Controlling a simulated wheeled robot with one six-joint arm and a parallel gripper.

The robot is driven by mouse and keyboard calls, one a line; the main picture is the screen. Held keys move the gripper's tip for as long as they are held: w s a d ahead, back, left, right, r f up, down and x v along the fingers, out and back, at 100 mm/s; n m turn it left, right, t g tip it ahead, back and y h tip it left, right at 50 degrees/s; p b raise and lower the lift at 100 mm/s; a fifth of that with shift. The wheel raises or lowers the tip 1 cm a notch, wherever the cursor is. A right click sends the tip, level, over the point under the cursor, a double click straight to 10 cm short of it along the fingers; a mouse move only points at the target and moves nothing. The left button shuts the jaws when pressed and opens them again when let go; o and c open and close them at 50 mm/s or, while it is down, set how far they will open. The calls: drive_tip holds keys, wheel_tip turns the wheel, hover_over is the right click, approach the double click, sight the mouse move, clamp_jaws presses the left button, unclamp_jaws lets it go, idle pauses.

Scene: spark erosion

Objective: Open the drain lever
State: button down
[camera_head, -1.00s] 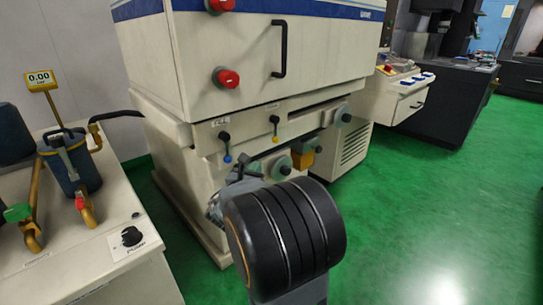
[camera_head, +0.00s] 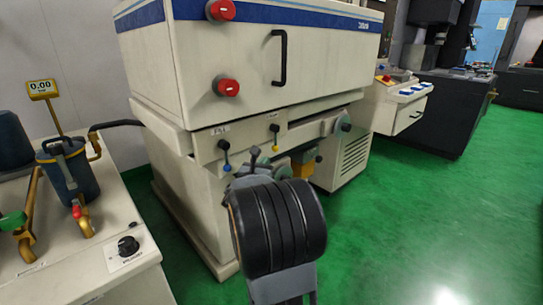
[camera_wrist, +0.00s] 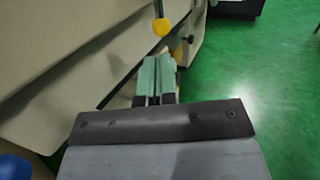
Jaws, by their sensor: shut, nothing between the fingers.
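Two levers hang from the front ledge of the cream machine, under small labels I cannot read surely. The left lever (camera_head: 225,153) has a blue tip and the right lever (camera_head: 275,138) has a yellow tip; both point down. I cannot tell for sure which is the drain lever. In the wrist view the yellow tip (camera_wrist: 160,27) hangs just beyond my gripper (camera_wrist: 155,62), with a visible gap. The gripper's pale green fingers are together and empty. In the head view my wrist hides most of the gripper, below the levers.
The machine's upper box (camera_head: 250,60) has red knobs and a black handle (camera_head: 279,58). A yellow-orange part (camera_head: 302,163) and grey round knobs sit below the ledge. A cart (camera_head: 80,262) with a blue canister (camera_head: 68,173) stands left. Green floor (camera_head: 420,230) is clear at right.

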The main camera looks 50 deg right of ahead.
sight(274, 150)
drive_tip(key=shift+b+x, duration=0.3)
drive_tip(key=shift+x, duration=2.8)
drive_tip(key=shift+d, duration=0.1)
